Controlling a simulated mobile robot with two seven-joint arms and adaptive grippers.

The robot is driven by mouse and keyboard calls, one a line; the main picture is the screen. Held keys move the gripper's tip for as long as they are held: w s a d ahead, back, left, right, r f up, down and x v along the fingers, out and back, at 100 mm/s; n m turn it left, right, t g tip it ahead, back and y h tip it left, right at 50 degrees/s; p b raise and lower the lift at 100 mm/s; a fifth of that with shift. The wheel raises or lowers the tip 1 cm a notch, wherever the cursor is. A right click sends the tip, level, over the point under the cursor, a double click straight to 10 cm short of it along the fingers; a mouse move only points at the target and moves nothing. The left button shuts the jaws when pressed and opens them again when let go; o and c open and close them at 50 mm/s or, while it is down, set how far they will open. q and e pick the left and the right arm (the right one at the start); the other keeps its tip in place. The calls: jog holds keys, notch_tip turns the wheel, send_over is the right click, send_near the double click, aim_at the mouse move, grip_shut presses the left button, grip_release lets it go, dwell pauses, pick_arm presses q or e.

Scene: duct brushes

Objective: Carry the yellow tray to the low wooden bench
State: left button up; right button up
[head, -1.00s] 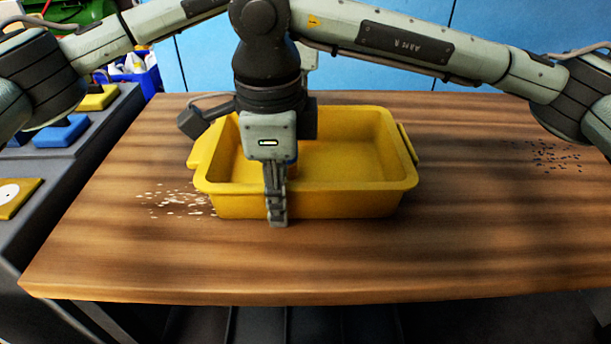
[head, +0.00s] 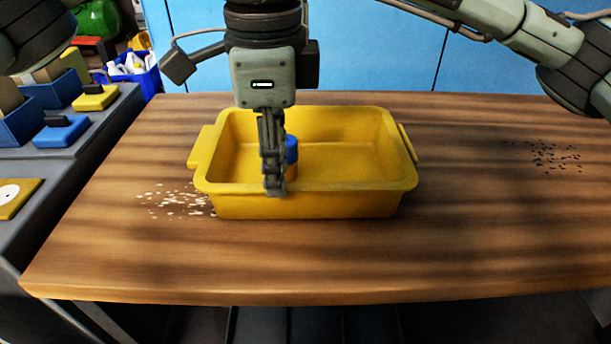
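The yellow tray (head: 345,200) sits level on the brown wooden bench top (head: 480,240), left of its middle. A small item with a blue top and orange-brown lower part (head: 292,152) stands inside the tray, partly hidden by my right gripper. My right gripper (head: 273,190) points down, its fingers seen edge-on in front of the tray's inside and near wall. The gap between the fingers is not visible, and I cannot tell whether they touch the tray. My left gripper is out of view; only part of that arm shows at top left.
Pale bits (head: 175,200) lie on the wood left of the tray, and dark bits (head: 555,155) lie to the right. A grey side counter (head: 50,205) with blue bins (head: 55,95) and blocks stands at left.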

notch_tip(320, 180, up, 6)
jog(key=shift+s, duration=0.15)
jog(key=shift+r, duration=0.15)
dwell(0.3)
